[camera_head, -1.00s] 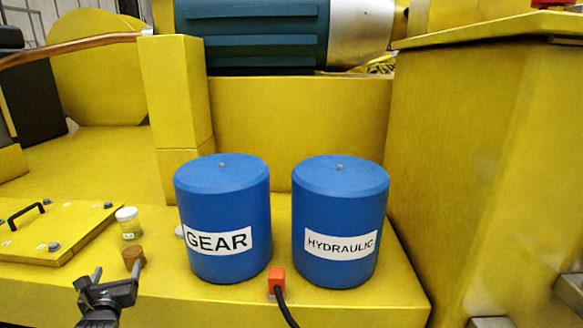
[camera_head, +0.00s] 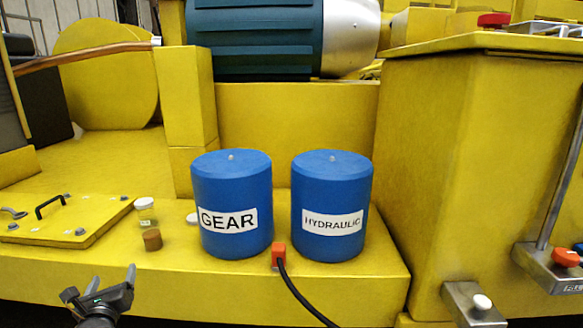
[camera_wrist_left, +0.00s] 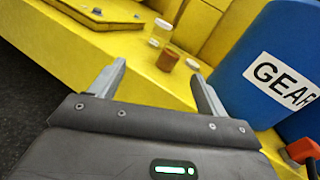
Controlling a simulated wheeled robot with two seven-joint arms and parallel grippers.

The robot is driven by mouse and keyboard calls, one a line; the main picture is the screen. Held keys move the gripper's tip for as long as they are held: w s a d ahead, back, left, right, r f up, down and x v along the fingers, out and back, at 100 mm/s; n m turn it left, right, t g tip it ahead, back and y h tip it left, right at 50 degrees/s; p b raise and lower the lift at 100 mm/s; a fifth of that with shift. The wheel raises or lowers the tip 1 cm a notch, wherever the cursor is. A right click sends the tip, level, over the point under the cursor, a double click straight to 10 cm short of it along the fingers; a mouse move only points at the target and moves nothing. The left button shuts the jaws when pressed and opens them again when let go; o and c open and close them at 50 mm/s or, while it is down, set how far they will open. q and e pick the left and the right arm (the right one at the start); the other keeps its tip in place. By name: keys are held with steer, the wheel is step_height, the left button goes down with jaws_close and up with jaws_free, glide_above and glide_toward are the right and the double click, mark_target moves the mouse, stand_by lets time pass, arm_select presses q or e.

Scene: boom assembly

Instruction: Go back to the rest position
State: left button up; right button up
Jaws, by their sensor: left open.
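My left gripper (camera_head: 104,286) is open and empty, low at the left of the head view, in front of the yellow ledge's front edge. In the left wrist view its two fingers (camera_wrist_left: 160,85) stand wide apart with nothing between them. My right gripper is in neither view.
Two blue drums, GEAR (camera_head: 232,205) and HYDRAULIC (camera_head: 331,207), stand on the yellow ledge (camera_head: 190,290). An orange-red plug (camera_head: 278,256) with a black cable sits in front. A hatch plate with a handle (camera_head: 62,222) lies left. A tall yellow box (camera_head: 440,170) rises right.

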arm_select(q)
step_height(320, 180, down, 18)
steer(key=a+n+g+h, duration=0.1)
steer(key=n+g, duration=0.2)
steer(key=n, duration=0.9)
steer(key=s+d+f+n+g+h, duration=0.15)
steer(key=s+f+n, duration=0.4)
steer(key=f, duration=0.75)
steer(key=s+d+f+n+g+h, duration=0.15)
steer(key=s+f+n+g, duration=0.35)
steer(key=f, duration=0.7)
steer(key=s+d+f+n+g+h, duration=0.15)
steer(key=s+d+f, duration=0.25)
steer(key=s+f, duration=0.55)
steer(key=s+d+f+n+g, duration=0.15)
steer(key=s+d+f, duration=0.35)
steer(key=s, duration=0.7)
steer(key=s+d+f+g, duration=0.1)
steer(key=s+d+f, duration=0.1)
steer(key=s, duration=0.4)
steer(key=s+d+f+g+h, duration=0.1)
steer(key=s+d+f, duration=0.1)
steer(key=s+d, duration=0.2)
steer(key=s+d+f+n+g, duration=0.1)
steer(key=s+d+f, duration=0.1)
steer(key=s, duration=0.7)
steer(key=shift+s+d, duration=0.2)
steer(key=shift+d, duration=0.6)
